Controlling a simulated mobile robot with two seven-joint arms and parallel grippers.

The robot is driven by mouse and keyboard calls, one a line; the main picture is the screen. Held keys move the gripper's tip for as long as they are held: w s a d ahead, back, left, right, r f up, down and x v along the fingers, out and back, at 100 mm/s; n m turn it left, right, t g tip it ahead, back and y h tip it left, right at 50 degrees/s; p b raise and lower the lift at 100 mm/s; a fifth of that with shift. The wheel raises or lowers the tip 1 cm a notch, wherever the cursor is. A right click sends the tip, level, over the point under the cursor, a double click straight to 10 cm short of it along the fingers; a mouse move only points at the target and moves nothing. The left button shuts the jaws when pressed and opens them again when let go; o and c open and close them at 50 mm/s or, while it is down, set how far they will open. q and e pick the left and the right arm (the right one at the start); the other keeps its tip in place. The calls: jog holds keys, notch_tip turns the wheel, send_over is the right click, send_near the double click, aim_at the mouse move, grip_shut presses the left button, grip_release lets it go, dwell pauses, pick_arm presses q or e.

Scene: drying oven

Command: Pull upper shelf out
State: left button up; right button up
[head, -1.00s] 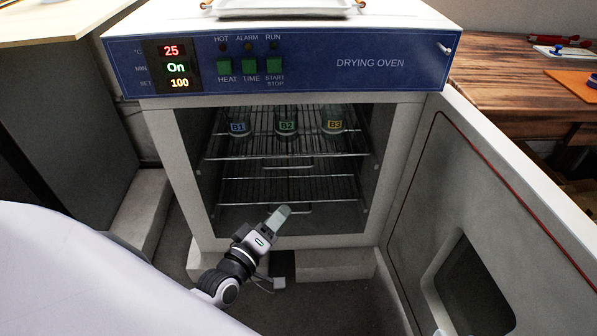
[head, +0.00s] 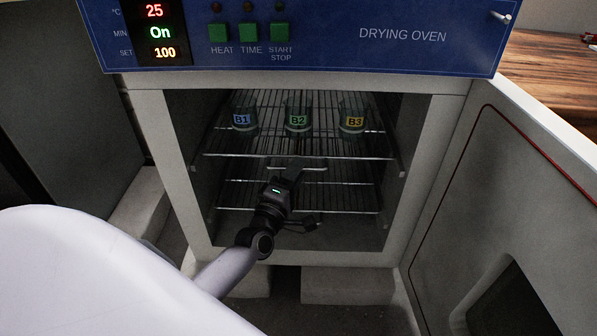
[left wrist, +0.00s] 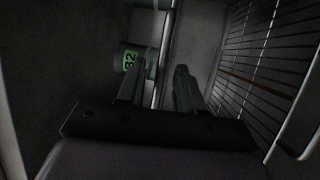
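The upper shelf (head: 335,150) is a wire rack inside the open drying oven (head: 455,110). Beakers B1 (head: 243,120), B2 (head: 298,121) and B3 (head: 351,122) stand on it. A small handle (head: 316,169) shows at its front edge. My left gripper (head: 290,174) is at the oven opening, by this handle and just below the shelf. In the left wrist view its fingers (left wrist: 158,78) are apart, with the thin shelf edge (left wrist: 167,45) lined up with the gap. I cannot tell whether they touch the handle. My right gripper is out of view.
The lower shelf (head: 340,198) is an empty wire rack beneath; it also shows at the right in the left wrist view (left wrist: 262,65). The oven door (head: 465,220) stands open at the right. The control panel (head: 330,35) is above the opening.

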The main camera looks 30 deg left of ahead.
pick_arm(q)
jog(key=shift+x, duration=0.8)
jog(key=shift+c, duration=0.3)
grip_shut()
jog(key=shift+s+d, duration=0.1)
jog(key=shift+d, duration=0.05)
